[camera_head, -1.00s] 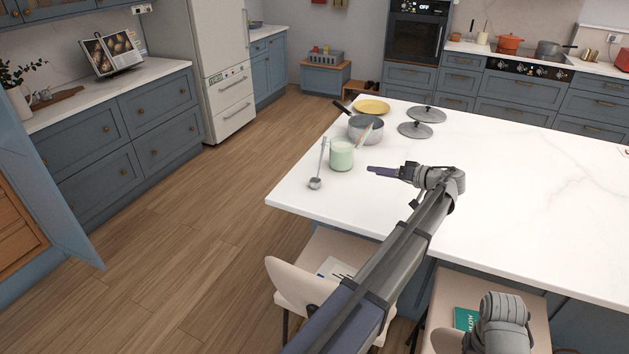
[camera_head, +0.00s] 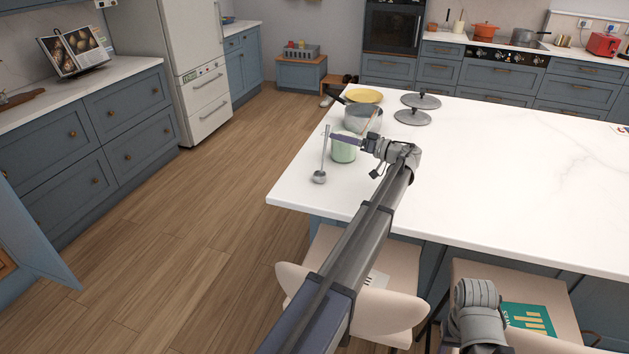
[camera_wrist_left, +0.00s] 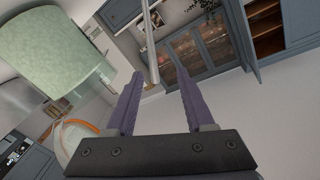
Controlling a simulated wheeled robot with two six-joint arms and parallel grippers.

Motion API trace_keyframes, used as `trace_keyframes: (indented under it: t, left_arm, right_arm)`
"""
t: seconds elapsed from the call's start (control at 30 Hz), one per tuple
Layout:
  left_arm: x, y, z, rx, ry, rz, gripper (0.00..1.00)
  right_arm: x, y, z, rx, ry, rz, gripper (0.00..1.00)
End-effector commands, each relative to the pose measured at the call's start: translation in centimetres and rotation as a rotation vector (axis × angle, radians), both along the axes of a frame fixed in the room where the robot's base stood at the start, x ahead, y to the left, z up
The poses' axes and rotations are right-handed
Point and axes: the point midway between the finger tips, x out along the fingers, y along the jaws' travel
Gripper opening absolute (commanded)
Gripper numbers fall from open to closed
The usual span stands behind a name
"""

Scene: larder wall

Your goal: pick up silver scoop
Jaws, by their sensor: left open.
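The silver scoop (camera_head: 319,178) is at the left end of the white island, its bowl toward me and its thin handle running up in the picture. I cannot tell whether the handle lies flat or stands up. In the left wrist view the handle (camera_wrist_left: 150,42) shows as a metal rod between the directions of the two fingers, near the left finger's tip. My left gripper (camera_head: 337,138) is open and empty, its fingertips just right of the handle; in the wrist view the purple fingers (camera_wrist_left: 160,76) are apart.
A pale green cup (camera_head: 344,155) stands right beside the scoop, partly behind my left fingers. A grey pot (camera_head: 360,119), yellow plate (camera_head: 364,96) and two lids (camera_head: 412,117) lie behind it. Chairs (camera_head: 352,308) stand at the near edge.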

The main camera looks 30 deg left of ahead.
Motion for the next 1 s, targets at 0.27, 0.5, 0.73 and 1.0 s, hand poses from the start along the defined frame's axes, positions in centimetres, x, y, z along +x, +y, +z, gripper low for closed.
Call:
trace_keyframes:
  t: [0.27,0.5,0.73,1.0]
  left_arm:
    - [0.0,0.0,-2.4,-0.001,0.000,0.000,0.53]
    - [0.0,0.6,-2.3,-0.001,0.001,0.002,0.53]
    - [-0.1,2.6,-2.3,-0.001,0.001,0.000,0.53]
    - [-0.1,4.0,-2.1,-0.001,0.001,0.002,0.53]
  right_arm:
    - [0.0,0.0,-2.4,0.000,0.000,0.000,0.50]
    - [0.0,0.0,-2.3,0.000,0.000,0.000,0.50]
    - [0.0,0.0,-2.2,0.000,0.000,0.000,0.50]
    - [0.0,0.0,-2.1,0.000,0.000,0.000,0.50]
